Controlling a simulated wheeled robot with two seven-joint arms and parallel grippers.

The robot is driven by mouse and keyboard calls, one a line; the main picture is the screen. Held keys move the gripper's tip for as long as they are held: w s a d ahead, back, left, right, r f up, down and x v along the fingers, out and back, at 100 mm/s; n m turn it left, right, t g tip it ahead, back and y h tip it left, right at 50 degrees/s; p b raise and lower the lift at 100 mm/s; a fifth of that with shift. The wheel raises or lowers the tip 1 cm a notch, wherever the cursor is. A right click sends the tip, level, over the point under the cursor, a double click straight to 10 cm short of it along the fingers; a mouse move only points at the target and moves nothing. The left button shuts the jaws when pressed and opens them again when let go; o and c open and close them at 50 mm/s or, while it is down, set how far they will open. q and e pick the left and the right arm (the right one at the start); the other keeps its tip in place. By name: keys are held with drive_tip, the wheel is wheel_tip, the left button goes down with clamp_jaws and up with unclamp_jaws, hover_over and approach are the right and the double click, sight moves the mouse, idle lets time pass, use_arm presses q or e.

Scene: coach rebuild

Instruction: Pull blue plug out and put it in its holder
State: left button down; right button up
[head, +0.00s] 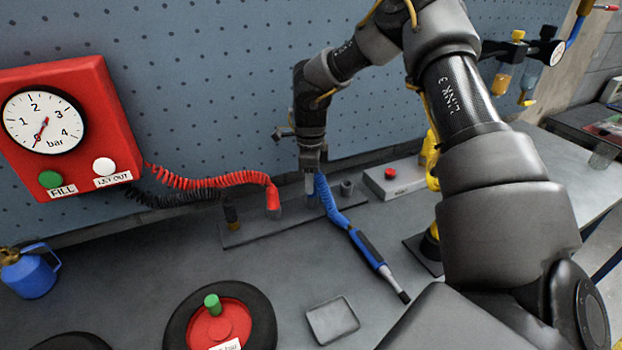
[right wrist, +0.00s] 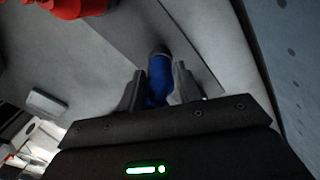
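My right gripper (head: 311,178) points down at the grey plug strip (head: 262,232) on the bench. In the right wrist view the blue plug (right wrist: 159,80) lies between the two fingers of my right gripper (right wrist: 157,88), with a grey ring at its far end. I cannot tell whether the fingers press on it or leave a small gap. A blue coiled hose (head: 330,204) runs from beside the gripper to a blue-and-black handle (head: 370,250). An empty-looking grey socket (head: 347,188) stands right of the gripper; I cannot tell whether it is the holder. My left gripper is out of view.
A red plug (head: 273,207) and a black plug (head: 231,214) stand left on the strip. A red gauge box (head: 75,120) hangs on the pegboard. A grey box with a red button (head: 391,174) stands right. A square tray (head: 332,320) and wheel (head: 222,318) lie in front.

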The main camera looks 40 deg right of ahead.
drive_tip(key=o, duration=0.3)
drive_tip(key=shift+o, duration=0.2)
wheel_tip(320, 180, up, 11)
drive_tip(key=shift+b, duration=0.35)
